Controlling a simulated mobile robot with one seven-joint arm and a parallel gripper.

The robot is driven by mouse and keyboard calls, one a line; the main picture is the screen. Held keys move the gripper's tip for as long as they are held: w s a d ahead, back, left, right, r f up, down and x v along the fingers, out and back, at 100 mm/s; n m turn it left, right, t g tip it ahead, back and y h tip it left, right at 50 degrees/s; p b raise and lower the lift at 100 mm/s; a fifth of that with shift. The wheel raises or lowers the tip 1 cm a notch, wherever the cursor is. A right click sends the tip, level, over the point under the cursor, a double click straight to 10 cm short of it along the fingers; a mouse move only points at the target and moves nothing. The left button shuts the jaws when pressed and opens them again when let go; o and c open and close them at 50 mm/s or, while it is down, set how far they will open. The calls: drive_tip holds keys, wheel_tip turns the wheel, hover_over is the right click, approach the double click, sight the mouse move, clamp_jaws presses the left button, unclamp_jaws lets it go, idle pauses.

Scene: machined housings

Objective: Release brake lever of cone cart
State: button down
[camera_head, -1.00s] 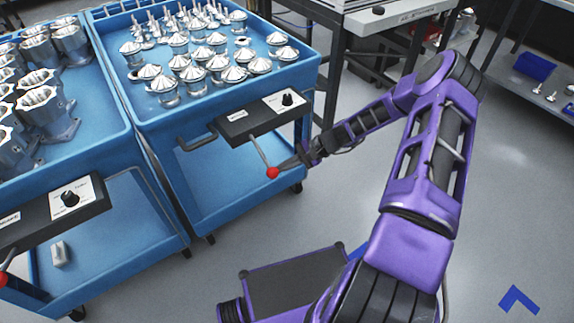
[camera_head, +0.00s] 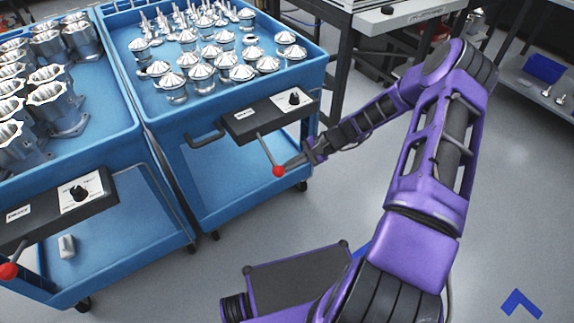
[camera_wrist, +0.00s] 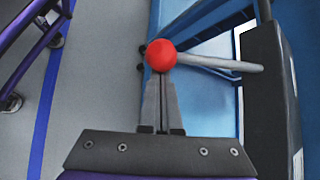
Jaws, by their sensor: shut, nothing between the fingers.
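The cone cart (camera_head: 228,115) is a blue cart with shiny metal cones (camera_head: 202,73) on its top tray. A dark control box (camera_head: 268,116) with a knob is on its front. The brake lever (camera_head: 268,151) is a grey rod angled down from the box to a red ball (camera_head: 278,171). In the wrist view the red ball (camera_wrist: 161,55) is at the fingertips and the rod (camera_wrist: 219,63) runs right to the box. My gripper (camera_wrist: 160,82) is shut, its two fingers together with nothing between them. Its tips meet or overlap the ball's lower edge; I cannot tell whether they touch.
A second blue cart (camera_head: 104,140) with grey machined housings (camera_head: 54,103) stands at the left, with its own control box (camera_head: 70,197) and red-knobbed lever (camera_head: 8,271). A dark-legged workbench (camera_head: 337,70) stands behind. Grey floor (camera_head: 530,200) is open at the right.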

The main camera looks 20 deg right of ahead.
drive_tip(key=shift+s+r, duration=0.1)
drive_tip(key=shift+r, duration=0.15)
wheel_tip(320, 180, up, 12)
drive_tip(key=m+g+h+p, duration=0.2)
drive_tip(key=m+g+p, duration=0.1)
drive_tip(key=g+p, duration=0.3)
drive_tip(key=shift+p, duration=0.55)
drive_tip(key=shift+f, duration=0.1)
drive_tip(key=w+d+r+b, duration=0.1)
drive_tip(key=w+d+r, duration=0.2)
drive_tip(key=d, duration=0.5)
drive_tip(key=shift+w+r+b, duration=0.35)
drive_tip(key=shift+w, duration=0.1)
